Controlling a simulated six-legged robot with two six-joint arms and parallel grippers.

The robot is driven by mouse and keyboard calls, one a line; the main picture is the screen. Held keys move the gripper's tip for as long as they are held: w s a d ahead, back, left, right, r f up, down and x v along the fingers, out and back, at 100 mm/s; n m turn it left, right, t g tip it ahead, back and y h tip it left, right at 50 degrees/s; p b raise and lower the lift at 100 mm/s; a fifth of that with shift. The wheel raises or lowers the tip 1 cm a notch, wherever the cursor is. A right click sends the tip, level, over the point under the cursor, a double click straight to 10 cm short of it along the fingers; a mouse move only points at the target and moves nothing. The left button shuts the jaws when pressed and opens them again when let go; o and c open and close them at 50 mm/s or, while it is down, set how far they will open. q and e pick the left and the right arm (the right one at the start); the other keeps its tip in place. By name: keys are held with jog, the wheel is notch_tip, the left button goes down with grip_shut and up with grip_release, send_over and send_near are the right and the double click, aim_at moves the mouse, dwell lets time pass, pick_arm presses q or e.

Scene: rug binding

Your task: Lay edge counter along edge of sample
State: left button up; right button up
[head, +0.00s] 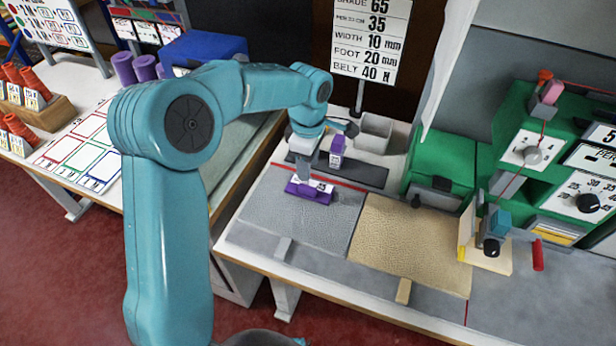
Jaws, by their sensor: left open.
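A purple block with a white numbered face, which looks like the edge counter (316,195), lies on the grey carpet sample (285,222) near its far edge. My left gripper (303,180) points down right over the block, with its jaws open. The fingertips hide part of the block, and I cannot tell whether they touch it. A tan carpet sample (405,240) lies to the right of the grey one. A red line runs along the far side of the grey sample. My right gripper is not in view.
A smaller purple item (338,146) stands on a dark strip (365,174) behind the grey sample. A grey open bin (375,133) and a number sign (369,40) are farther back. A green machine (445,165) stands at the right.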

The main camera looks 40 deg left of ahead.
pick_arm(q)
notch_tip(320, 180, up, 4)
jog(key=shift+f, duration=0.1)
dwell(0.5)
